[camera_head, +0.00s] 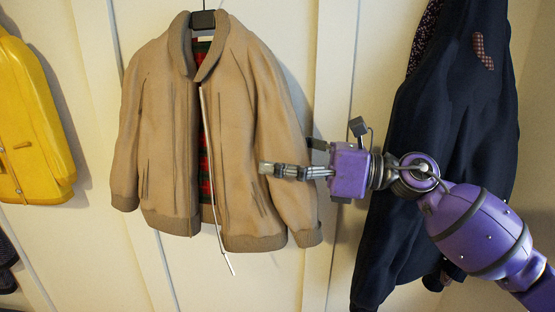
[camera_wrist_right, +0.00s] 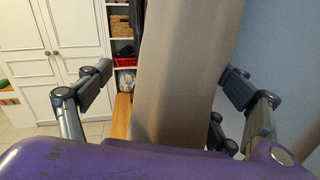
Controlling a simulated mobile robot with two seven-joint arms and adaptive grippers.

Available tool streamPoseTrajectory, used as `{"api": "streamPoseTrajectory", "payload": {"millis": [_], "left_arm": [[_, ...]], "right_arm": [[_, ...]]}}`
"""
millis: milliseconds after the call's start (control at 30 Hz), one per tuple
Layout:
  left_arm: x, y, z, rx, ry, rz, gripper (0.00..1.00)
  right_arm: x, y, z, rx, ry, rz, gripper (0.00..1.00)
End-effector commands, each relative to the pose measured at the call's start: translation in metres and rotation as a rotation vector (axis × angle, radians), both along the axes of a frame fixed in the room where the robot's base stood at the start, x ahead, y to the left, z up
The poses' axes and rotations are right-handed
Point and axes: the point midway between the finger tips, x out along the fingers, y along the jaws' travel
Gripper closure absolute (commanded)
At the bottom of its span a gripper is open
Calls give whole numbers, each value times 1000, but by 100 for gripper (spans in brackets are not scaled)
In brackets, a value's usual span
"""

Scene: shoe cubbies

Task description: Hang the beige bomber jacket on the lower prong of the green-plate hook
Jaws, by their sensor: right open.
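The beige bomber jacket (camera_head: 160,130) hangs upright against the white panelled wall, with a red plaid lining showing at its open front. Its collar is at a dark hook or hanger part (camera_head: 203,19) at the top edge. No green plate or lower prong can be made out. My right gripper (camera_head: 268,169) reaches in from the right, in front of the jacket's right-hand sleeve. In the right wrist view, its open fingers (camera_wrist_right: 165,80) stand apart on either side of a beige surface (camera_wrist_right: 180,70), likely that sleeve. My left gripper is out of view.
A dark navy coat (camera_head: 445,130) hangs to the right, behind my right arm. A yellow coat (camera_head: 30,130) hangs at the far left. The right wrist view shows a white cupboard (camera_wrist_right: 60,50) and shelves with a red basket (camera_wrist_right: 125,63).

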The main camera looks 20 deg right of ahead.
Motion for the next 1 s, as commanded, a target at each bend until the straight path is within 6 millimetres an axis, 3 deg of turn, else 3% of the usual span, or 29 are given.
{"api": "streamPoseTrajectory", "payload": {"millis": [267,700,1000], "left_arm": [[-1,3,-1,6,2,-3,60],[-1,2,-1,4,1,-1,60],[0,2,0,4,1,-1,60]], "right_arm": [[-2,-4,-3,-3,6,0,16],[-40,-79,-6,0,5,-2,16],[-55,-106,-6,0,1,0,16]]}}
